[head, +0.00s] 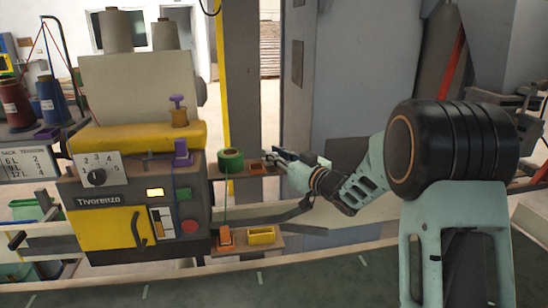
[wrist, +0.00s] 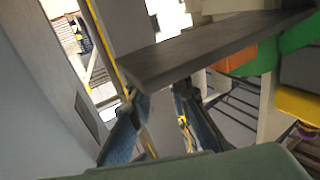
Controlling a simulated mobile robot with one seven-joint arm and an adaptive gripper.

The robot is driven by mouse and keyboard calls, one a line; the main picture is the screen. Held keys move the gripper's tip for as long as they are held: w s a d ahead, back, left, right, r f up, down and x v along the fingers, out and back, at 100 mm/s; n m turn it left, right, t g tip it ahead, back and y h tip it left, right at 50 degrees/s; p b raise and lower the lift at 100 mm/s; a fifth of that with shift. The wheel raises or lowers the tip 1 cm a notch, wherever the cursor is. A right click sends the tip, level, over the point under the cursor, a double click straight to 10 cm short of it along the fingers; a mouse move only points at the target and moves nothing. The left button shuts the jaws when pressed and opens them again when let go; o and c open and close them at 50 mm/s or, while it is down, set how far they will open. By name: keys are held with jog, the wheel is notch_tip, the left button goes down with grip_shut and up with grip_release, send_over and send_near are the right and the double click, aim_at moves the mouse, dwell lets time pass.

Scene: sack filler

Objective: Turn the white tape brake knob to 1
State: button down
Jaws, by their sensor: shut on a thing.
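No white tape brake knob can be made out in either view. A green tape roll (head: 230,160) stands on a dark shelf (head: 243,172) at the machine's right side. My gripper (head: 271,158) is at the shelf's right end, right of the roll. In the wrist view its two blue fingers (wrist: 160,100) reach the edge of a dark bar (wrist: 205,52), probably this shelf. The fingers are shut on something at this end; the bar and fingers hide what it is. No brake setting can be read there.
A white dial plate with numbers and a black knob (head: 97,177) is on the machine's front left. A yellow bin (head: 261,236) sits below. A grey post (head: 296,75) stands close behind.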

jog(key=shift+s+a+f+m+t+h+b, duration=0.1)
jog(key=shift+f+m+t+h+b, duration=0.1)
jog(key=shift+m+t+h+b, duration=1.3)
jog(key=shift+f+m+t+h+b, duration=0.25)
jog(key=shift+h+b, duration=0.55)
jog(key=shift+b, duration=1.6)
jog(key=m+h+b, duration=0.1)
jog(key=m+t+h+b, duration=0.1)
jog(key=h, duration=0.1)
jog(key=shift+r+m+h+b, duration=0.25)
jog(key=shift+r+h+b, duration=0.05)
jog(key=shift+b, duration=0.05)
jog(key=shift+r+m+h+p, duration=0.15)
jog(key=shift+m+h+p, duration=0.45)
jog(key=shift+h, duration=0.5)
jog(key=m+h+p, duration=0.2)
jog(key=p, duration=0.1)
jog(key=shift+r+h, duration=0.15)
jog(key=shift+h, duration=0.25)
jog(key=m+h+p, duration=0.1)
jog(key=h+p, duration=0.1)
jog(key=p, duration=0.1)
jog(key=shift+m+h+p, duration=0.6)
jog(key=shift+h, duration=0.1)
jog(key=c, duration=1.8)
grip_release()
jog(key=shift+o, duration=0.2)
